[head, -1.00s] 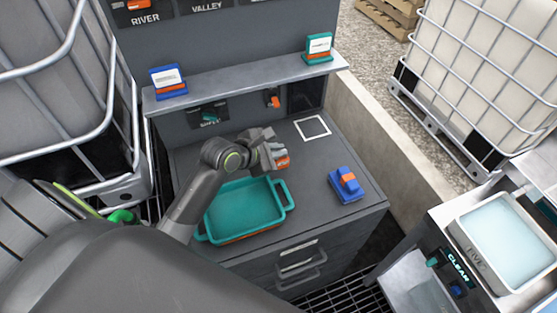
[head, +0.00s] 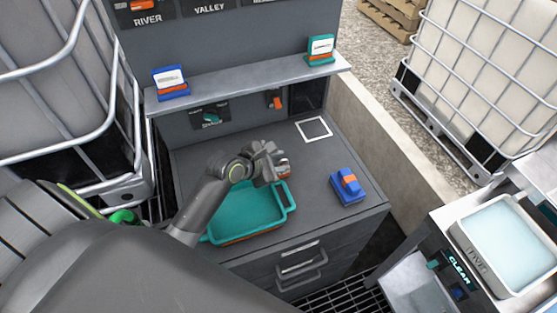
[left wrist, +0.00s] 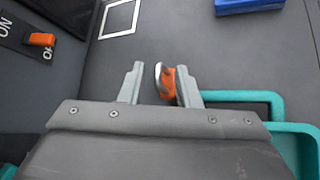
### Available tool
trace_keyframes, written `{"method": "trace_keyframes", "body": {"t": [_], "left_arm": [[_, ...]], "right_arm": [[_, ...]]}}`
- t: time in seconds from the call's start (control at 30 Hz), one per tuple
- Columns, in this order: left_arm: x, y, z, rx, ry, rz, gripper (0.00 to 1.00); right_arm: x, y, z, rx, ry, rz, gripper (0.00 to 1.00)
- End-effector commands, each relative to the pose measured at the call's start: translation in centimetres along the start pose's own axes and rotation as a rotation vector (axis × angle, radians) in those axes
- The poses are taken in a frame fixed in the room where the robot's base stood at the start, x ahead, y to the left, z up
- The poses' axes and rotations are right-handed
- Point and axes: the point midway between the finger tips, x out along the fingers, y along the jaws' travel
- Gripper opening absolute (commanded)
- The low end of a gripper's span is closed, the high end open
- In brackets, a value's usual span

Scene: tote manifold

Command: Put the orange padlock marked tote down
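The orange padlock with a silver shackle (left wrist: 167,82) is between the fingertips of my left gripper (left wrist: 160,72) in the left wrist view. It lies close to the right finger, with a gap to the left finger, so the gripper looks open around it. In the head view the padlock (head: 284,168) shows partly beside my left gripper (head: 276,162), over the grey worktop (head: 310,175) by the teal tray's far right corner. I cannot tell whether it touches the worktop. Its marking is not readable. My right gripper is not in view.
The teal tray (head: 291,200) stands at the worktop's front left. A blue block with an orange top (head: 347,186) is to the right. A white square outline (head: 314,129) marks clear worktop behind. A shelf (head: 250,78) and an orange item on the panel (head: 274,99) are at the back.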

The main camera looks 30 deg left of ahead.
Motion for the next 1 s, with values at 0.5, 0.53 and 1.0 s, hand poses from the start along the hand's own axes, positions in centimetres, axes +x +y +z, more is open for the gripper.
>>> {"method": "trace_keyframes", "body": {"t": [0.5,0.53,1.0], "left_arm": [[-4.8,0.2,0.1,0.004,0.003,0.002,0.30],[-5.5,0.2,0.1,0.006,0.002,0.002,0.30],[-11.9,0.1,0.2,0.001,0.000,0.000,0.30]], "right_arm": [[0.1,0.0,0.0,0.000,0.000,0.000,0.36],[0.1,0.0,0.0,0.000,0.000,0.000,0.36],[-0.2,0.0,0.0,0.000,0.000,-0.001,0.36]]}}
